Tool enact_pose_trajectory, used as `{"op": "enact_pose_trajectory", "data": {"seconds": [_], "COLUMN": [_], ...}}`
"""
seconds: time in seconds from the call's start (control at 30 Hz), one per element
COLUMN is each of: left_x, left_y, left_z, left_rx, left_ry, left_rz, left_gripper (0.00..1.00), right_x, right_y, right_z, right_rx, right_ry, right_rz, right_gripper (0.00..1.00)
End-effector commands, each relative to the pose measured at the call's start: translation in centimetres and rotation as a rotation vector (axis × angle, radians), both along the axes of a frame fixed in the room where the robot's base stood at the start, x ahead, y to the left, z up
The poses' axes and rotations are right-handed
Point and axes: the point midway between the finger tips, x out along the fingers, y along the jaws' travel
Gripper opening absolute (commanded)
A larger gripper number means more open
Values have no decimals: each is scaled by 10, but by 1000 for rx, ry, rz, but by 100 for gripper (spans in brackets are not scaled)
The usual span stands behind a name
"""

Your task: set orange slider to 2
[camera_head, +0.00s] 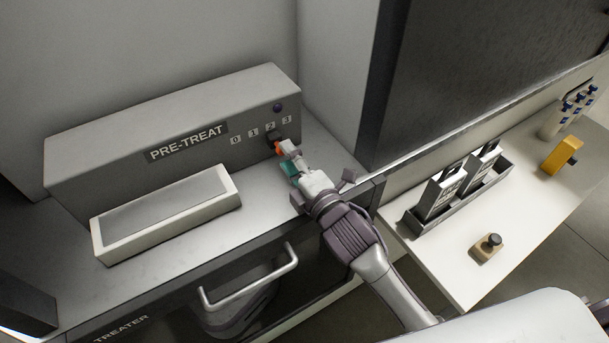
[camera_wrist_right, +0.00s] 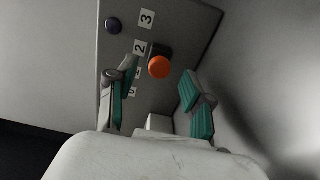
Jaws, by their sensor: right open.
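The grey PRE-TREAT box (camera_head: 180,125) has a slider row marked 0, 1, 2, 3 on its front. The orange slider knob (camera_head: 279,147) is partly hidden by my right gripper (camera_head: 288,158) in the head view. In the right wrist view the round orange knob (camera_wrist_right: 159,67) sits on a dark stem beside the label 2 (camera_wrist_right: 140,47). My right gripper's teal-padded fingers (camera_wrist_right: 160,88) are open, one on either side of the knob, with a gap showing on both sides. My left gripper is not in view.
A dark blue button (camera_head: 278,107) is above the labels. A white-rimmed tray (camera_head: 170,212) lies on the counter left of my arm. A bar handle (camera_head: 250,280) sticks out below. A white table (camera_head: 445,265) with a rack and a yellow item stands at right.

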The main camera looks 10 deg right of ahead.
Motion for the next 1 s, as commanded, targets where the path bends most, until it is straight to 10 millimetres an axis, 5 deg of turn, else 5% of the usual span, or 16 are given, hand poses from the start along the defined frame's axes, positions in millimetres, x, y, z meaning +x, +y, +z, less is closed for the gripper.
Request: {"op": "enact_pose_trajectory", "data": {"seconds": [0.2, 0.4, 1.0], "left_x": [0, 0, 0], "left_y": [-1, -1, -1], "left_z": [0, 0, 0], "left_rx": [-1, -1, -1], "left_ry": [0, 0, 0], "left_rz": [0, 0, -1], "left_gripper": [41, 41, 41], "right_x": [-47, -73, -80], "right_y": [-16, -24, -26], "right_z": [-2, -1, 0], "right_rx": [0, 1, 1], "right_ry": [3, 3, 0], "right_rz": [0, -1, 0], "right_gripper": [51, 51, 51]}}
